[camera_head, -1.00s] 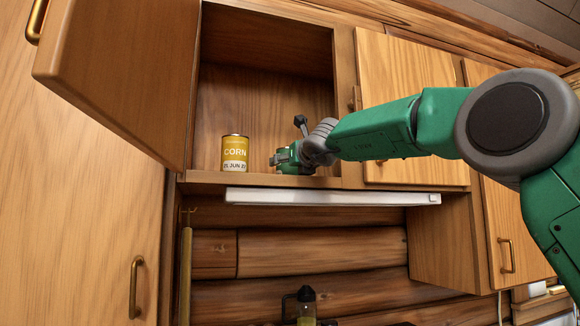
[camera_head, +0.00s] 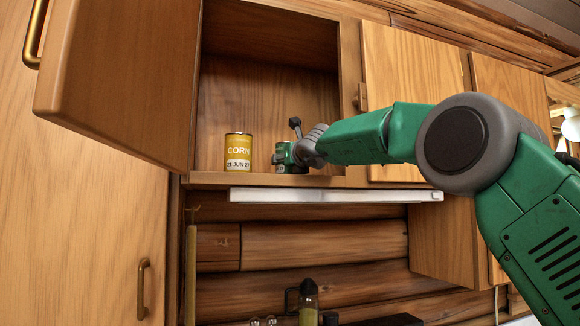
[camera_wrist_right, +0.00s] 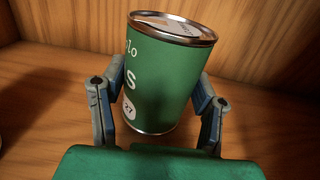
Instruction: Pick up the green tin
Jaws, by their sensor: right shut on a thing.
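The green tin (camera_wrist_right: 165,75) stands between the two fingers of my right gripper (camera_wrist_right: 160,115) in the right wrist view. It looks slightly tilted there, with a silver lid and white lettering. The fingers touch it on both sides, low on its body. In the head view the right gripper (camera_head: 287,157) is inside the open cupboard, near its floor, and mostly covers the green tin. I cannot tell whether the tin is clear of the shelf. My left gripper is not in view.
A yellow corn tin (camera_head: 238,153) stands on the cupboard shelf (camera_head: 210,178), left of my right gripper. The open cupboard door (camera_head: 120,80) swings out on the left. A closed door (camera_head: 415,90) is on the right. A white strip (camera_head: 335,196) runs below the shelf.

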